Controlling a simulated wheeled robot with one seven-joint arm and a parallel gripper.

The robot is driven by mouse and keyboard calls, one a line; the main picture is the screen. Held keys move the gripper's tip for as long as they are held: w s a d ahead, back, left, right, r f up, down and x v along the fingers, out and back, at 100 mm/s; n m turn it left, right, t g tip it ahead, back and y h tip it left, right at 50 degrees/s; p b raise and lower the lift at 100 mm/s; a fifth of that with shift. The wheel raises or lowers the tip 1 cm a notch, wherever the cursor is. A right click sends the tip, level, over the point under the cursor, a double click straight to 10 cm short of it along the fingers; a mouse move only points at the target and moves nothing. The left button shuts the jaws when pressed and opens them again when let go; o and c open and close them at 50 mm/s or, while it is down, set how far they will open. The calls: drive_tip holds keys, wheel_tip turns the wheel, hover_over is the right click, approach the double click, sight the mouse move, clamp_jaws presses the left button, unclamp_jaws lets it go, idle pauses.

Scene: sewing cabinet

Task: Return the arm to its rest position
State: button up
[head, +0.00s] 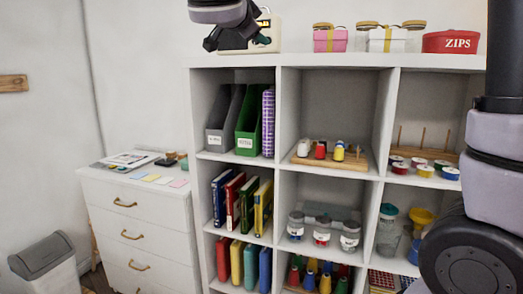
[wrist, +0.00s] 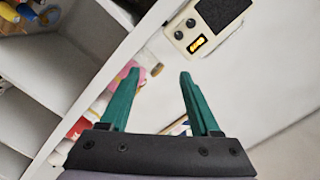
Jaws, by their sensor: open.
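My gripper (head: 226,38) is high in the head view, in front of the top of the white shelf unit (head: 330,60). In the wrist view its two green fingers (wrist: 154,95) are spread apart with nothing between them. Part of my arm also shows at the right edge of the head view. A cream-coloured device (head: 262,38) stands on the shelf top behind my gripper and is partly hidden by it. The device also shows at the top of the wrist view (wrist: 205,25), apart from the fingers.
The cubbies hold binders (head: 247,125), books, spools (head: 320,150) and jars (head: 322,232). A white drawer cabinet (head: 140,225) and a grey-lidded bin (head: 42,258) stand at left.

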drive_tip(key=s+d+f+n+g+h, duration=0.1)
drive_tip(key=s+d+f+n+g, duration=0.25)
drive_tip(key=d, duration=0.75)
drive_tip(key=s+d+f+n+g, duration=0.1)
drive_tip(key=s+d+f+g, duration=0.1)
drive_tip(key=d+f+g, duration=0.6)
drive_tip(key=s+d+f+n+t+y, duration=0.1)
drive_tip(key=s+d+f+n+y, duration=0.1)
drive_tip(key=s+d+f+y, duration=0.1)
drive_tip(key=s+d+f+n+t+y, duration=0.1)
drive_tip(key=s+d+f+y, duration=0.3)
drive_tip(key=s, duration=0.4)
drive_tip(key=shift+n+y, duration=0.5)
drive_tip(key=shift+n, duration=0.35)
